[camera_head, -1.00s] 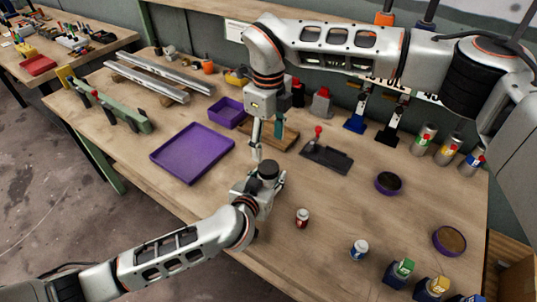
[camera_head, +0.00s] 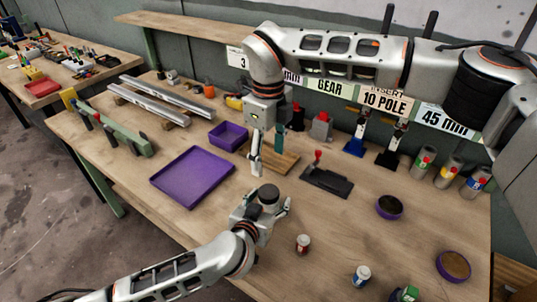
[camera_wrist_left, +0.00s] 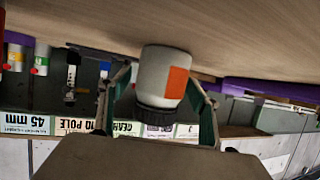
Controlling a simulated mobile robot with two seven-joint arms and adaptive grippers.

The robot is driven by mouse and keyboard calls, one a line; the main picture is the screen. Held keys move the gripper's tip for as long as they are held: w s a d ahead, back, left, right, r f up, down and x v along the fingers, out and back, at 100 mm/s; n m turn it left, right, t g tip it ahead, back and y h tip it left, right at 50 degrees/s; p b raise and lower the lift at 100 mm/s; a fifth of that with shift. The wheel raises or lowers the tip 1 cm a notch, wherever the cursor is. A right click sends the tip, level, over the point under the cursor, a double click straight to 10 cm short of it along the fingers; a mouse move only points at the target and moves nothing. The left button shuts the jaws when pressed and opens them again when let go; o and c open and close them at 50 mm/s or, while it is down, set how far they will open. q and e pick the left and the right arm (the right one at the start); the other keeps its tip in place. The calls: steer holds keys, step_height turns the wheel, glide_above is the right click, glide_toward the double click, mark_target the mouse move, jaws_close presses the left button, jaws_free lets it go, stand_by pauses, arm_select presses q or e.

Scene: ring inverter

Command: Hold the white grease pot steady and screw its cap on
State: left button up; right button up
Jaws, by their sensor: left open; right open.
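The white grease pot (camera_wrist_left: 155,68) has an orange label and stands on the wooden table between my left fingers, upside down in the left wrist view. Its dark cap (camera_head: 269,191) sits on its top; it also shows in the left wrist view (camera_wrist_left: 159,113). I cannot tell how tightly the cap is on. My left gripper (camera_head: 263,207) is open, its fingers on both sides of the pot and apart from it. My right gripper (camera_head: 261,158) is open and points down, above and a little behind the cap. In the head view most of the pot's body is hidden.
A purple tray (camera_head: 168,189) and purple bin (camera_head: 217,137) lie to the left. A black fixture with a red knob (camera_head: 326,182) lies to the right.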

arm_select(q)
steer(key=shift+s, duration=0.1)
steer(key=v, duration=1.2)
